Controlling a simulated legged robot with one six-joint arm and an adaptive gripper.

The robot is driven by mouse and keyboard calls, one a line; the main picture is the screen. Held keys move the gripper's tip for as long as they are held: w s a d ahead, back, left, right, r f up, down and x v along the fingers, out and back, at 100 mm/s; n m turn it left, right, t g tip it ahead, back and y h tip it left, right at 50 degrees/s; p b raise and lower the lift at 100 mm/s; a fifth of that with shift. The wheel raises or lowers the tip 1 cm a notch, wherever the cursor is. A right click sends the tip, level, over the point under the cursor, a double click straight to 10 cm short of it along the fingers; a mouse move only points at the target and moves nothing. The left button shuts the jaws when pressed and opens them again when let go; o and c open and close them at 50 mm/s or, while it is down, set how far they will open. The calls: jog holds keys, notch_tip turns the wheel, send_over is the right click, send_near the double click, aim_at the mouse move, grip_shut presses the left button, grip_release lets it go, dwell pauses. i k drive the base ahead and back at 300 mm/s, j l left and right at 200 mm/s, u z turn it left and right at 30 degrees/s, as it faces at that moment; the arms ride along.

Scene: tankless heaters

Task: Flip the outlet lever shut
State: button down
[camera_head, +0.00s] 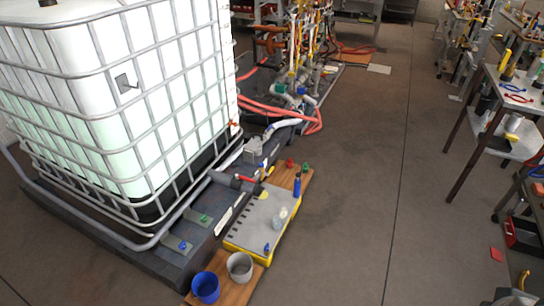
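A large white tank (165,85) in a grey metal cage stands at the left on a dark base (75,215). At its lower right corner is a grey outlet fitting (222,178). A small red lever-like part (244,179) sticks out to the right of the fitting. A small yellow part (268,171) lies close by. Which of these is the outlet lever, and its exact angle, is too small to tell. My gripper is not in view.
A grey-topped yellow platform (262,222) with small bottles stands before the outlet. A blue bucket (205,287) and a grey bucket (239,267) stand at its near end. Red hoses (290,112) run behind. Floor (350,200) to the right is clear up to the workbench (515,90).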

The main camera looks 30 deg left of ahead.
aim_at(247, 179)
jog(key=i+l+u, duration=0.15)
jog(key=i, duration=1.3)
jog(key=i+u, duration=0.3)
jog(key=i, duration=0.25)
jog(key=i+l+u, duration=0.15)
jog(key=i+u, duration=0.15)
jog(key=i, duration=0.25)
jog(key=i+u, duration=0.2)
jog(key=u, duration=0.3)
jog(key=i+u, duration=0.15)
jog(key=u, duration=0.35)
jog(key=i+l+u, duration=0.1)
jog(key=u, duration=0.4)
jog(key=i+l+u, duration=0.1)
jog(key=i+u, duration=0.2)
jog(key=u, duration=0.15)
jog(key=i+l+u, duration=0.2)
jog(key=u, duration=0.25)
jog(key=i, duration=0.05)
